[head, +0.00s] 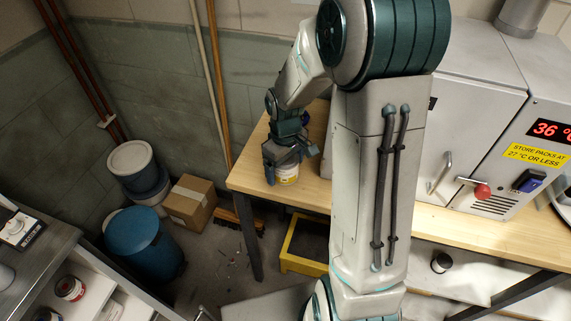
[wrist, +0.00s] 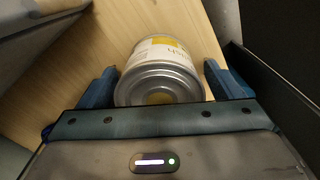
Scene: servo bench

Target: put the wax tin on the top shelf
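A tin (head: 287,174) with a white and yellow label stands at the left end of the wooden bench in the head view. In the wrist view the tin (wrist: 158,80) shows its grey metal end towards me, with its label behind; I cannot read the label well enough to say it is wax. My gripper (head: 288,158) is over the tin from above. In the wrist view my gripper (wrist: 161,75) has one blue finger on each side of the tin, with narrow gaps, so it looks open. The top shelf cannot be identified for sure.
A shelf unit (head: 62,249) at left holds a red-labelled tin (head: 70,288). A dark tin (head: 440,262) lies below the bench (head: 490,232). A grey cabinet (head: 475,95) with a red display stands on the bench. Blue drum (head: 143,245), cardboard box (head: 190,203) and yellow crate (head: 303,262) occupy the floor.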

